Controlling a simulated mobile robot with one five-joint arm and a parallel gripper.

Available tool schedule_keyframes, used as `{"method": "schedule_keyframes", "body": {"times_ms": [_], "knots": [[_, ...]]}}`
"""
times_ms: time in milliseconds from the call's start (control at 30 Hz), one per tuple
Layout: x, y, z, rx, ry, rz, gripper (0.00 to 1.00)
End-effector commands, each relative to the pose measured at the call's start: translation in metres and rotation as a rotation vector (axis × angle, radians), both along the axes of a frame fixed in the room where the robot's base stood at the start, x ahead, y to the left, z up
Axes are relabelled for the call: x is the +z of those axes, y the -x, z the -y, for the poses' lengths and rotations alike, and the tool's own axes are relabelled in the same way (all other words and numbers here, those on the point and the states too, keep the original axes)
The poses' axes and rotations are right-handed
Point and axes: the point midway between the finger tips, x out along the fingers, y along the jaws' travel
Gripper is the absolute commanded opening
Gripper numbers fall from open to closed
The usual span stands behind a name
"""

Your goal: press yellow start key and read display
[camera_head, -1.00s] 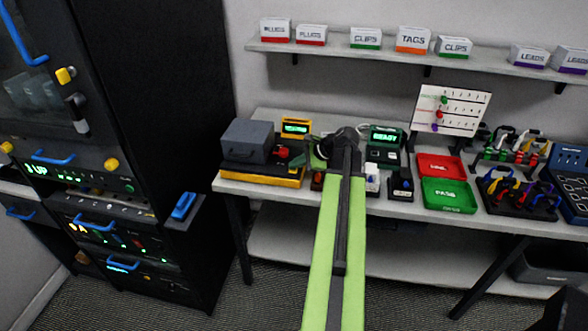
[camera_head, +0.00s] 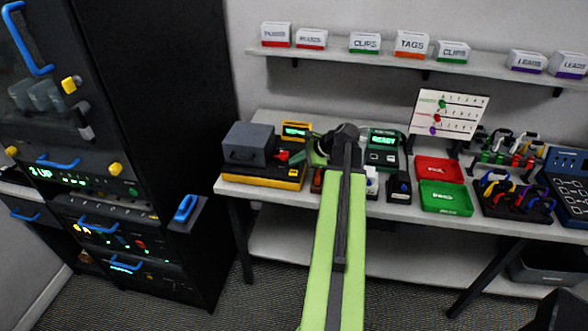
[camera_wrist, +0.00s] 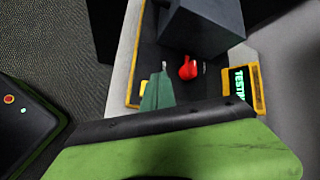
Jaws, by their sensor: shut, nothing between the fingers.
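The tester is a dark grey box (camera_head: 247,143) on a black and yellow base (camera_head: 262,176); the box also shows in the wrist view (camera_wrist: 205,25). A yellow key (camera_wrist: 146,88) is partly visible on the base, right beside my green gripper (camera_wrist: 161,78). The gripper is shut and empty, its tip over the base; whether it touches the key I cannot tell. In the head view my gripper (camera_head: 298,159) is at the base's right end. The yellow-framed display (camera_head: 296,131) is lit green; in the wrist view the display (camera_wrist: 241,85) reads "TEST", with the rest unclear.
A red lever (camera_wrist: 188,68) stands close to my gripper, beside the grey box. A second device reads "READY" (camera_head: 384,138). Red (camera_head: 440,170) and green (camera_head: 446,198) trays lie to the right. A dark cabinet (camera_head: 180,100) stands at the left.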

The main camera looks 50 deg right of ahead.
Motion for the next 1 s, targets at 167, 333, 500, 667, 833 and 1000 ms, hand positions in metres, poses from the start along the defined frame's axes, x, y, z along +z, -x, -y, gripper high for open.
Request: {"method": "schedule_keyframes", "body": {"times_ms": [167,333,500,667,833,1000], "knots": [[0.025,0.000,0.000,0.000,0.000,0.000,0.00],[0.037,0.000,0.000,0.000,0.000,0.000,0.00],[0.035,0.000,0.000,0.000,0.000,0.000,0.00],[0.035,0.000,0.000,0.000,0.000,0.000,0.00],[0.035,0.000,0.000,0.000,0.000,0.000,0.00],[0.035,0.000,0.000,0.000,0.000,0.000,0.00]]}}
